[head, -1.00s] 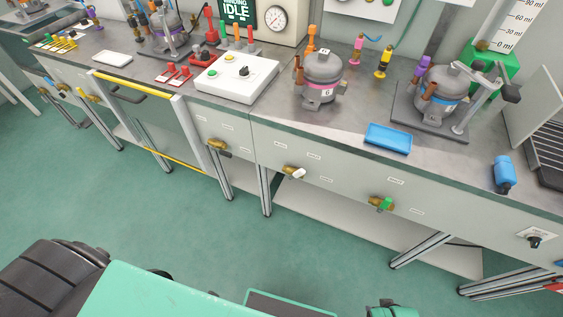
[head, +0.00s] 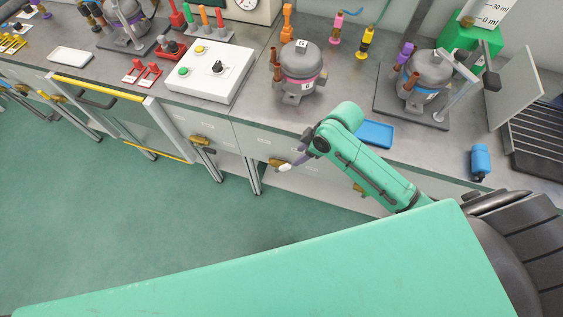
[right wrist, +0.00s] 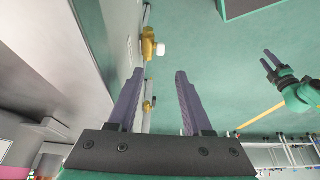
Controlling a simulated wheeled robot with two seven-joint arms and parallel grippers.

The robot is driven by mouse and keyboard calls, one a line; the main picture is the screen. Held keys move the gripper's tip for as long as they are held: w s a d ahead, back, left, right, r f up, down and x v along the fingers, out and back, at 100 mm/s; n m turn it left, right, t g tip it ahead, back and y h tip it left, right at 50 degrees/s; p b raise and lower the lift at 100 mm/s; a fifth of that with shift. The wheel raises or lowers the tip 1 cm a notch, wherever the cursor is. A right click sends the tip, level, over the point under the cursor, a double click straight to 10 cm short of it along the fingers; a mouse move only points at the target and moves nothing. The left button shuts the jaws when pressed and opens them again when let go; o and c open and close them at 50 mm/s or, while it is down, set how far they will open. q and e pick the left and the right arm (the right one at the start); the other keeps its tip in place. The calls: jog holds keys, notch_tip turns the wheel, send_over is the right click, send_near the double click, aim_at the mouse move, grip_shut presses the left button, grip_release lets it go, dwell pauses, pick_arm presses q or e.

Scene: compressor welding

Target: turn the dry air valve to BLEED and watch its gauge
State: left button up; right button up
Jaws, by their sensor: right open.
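A brass valve with a white handle (head: 285,167) sits on the bench's front panel in the head view. It also shows beyond my fingertips in the right wrist view (right wrist: 150,45). Labels are too small to read, so I cannot tell which valve is dry air. My right gripper (head: 301,160) is close to the white handle, just right of it. In the right wrist view its two purple fingers (right wrist: 159,73) are apart with nothing between them. My left gripper (right wrist: 265,58) shows small in that view, fingers apart and empty. A round dial gauge (head: 247,4) is cut off at the top edge.
A black-handled valve (head: 201,140) is further left on the panel. Another brass valve (head: 358,188) is mostly hidden by my right arm. A blue tray (head: 378,133) and a blue bottle (head: 480,160) lie near the bench's front edge. The floor at left is clear.

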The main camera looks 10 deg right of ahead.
aim_at(287, 164)
jog(key=b+x, duration=0.1)
jog(key=x, duration=1.1)
jog(key=shift+f, duration=0.25)
grip_shut()
jog(key=shift+w, duration=0.1)
dwell(0.5)
